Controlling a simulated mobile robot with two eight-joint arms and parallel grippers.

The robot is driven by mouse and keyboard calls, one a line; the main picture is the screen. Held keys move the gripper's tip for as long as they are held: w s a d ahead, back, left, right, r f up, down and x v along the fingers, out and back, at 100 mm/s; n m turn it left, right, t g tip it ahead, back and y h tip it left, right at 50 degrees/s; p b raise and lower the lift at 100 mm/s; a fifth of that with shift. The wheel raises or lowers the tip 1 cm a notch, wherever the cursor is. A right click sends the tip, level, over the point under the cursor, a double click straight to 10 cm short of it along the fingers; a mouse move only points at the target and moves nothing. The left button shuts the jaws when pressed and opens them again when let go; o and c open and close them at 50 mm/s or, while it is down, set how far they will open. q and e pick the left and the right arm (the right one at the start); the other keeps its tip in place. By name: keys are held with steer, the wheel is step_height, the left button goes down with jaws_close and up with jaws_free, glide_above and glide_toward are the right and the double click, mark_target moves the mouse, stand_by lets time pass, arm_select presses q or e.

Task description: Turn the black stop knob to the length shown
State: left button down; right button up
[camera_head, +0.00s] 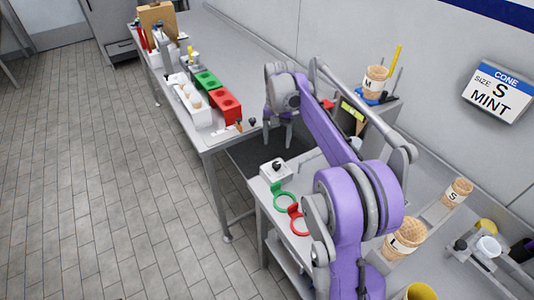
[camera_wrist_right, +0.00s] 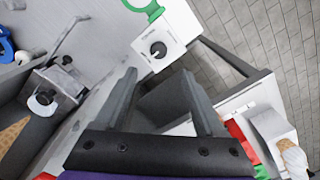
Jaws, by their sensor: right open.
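A black knob (camera_head: 277,165) sits on top of a small white box (camera_head: 270,176) at the near corner of the right-hand counter. In the right wrist view the knob (camera_wrist_right: 158,50) is a round black dial with a light pointer mark, on the white box face with small printing too small to read. My right gripper (camera_head: 278,132) is open and empty, beyond the box and apart from the knob. Its two fingers (camera_wrist_right: 158,74) frame the space just below the box in the wrist view. A wall sign (camera_head: 497,92) reads CONE SIZE S MINT. My left gripper is not in view.
A green ring (camera_head: 284,201) and a red ring (camera_head: 299,224) stick out from the counter edge beside the box. Cones marked M (camera_head: 376,80), S (camera_head: 457,191) and L (camera_head: 405,240) stand to the right. Red and green blocks (camera_head: 225,106) are on the far table.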

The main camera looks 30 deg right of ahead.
mark_target(277, 164)
steer(key=f, duration=1)
steer(key=shift+s+f, duration=0.1)
steer(key=shift+s, duration=0.2)
steer(key=shift+c, duration=0.2)
jaws_close()
